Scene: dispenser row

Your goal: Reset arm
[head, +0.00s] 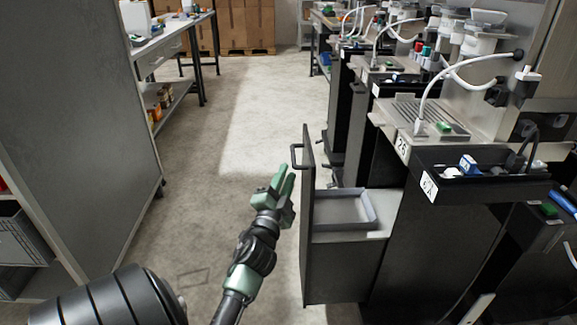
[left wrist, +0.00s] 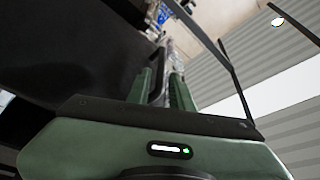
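My left gripper (head: 282,180) has green fingers and points up and away in the head view, just left of the tall dark drawer front (head: 308,230). Its two fingers stand apart with nothing seen held. They also show apart in the left wrist view (left wrist: 160,85). The drawer is pulled out, with a black handle (head: 295,156) at the top of its front. The handle is beyond the fingertips in the head view; I cannot tell the exact gap. My right gripper is not in view.
A grey open tray (head: 345,208) sits inside the pulled-out drawer. Dispensers stand in a row on the right, with a small black bin (head: 470,172) on the nearest unit. A grey panel (head: 75,120) stands on the left. The floor aisle (head: 220,140) between is clear.

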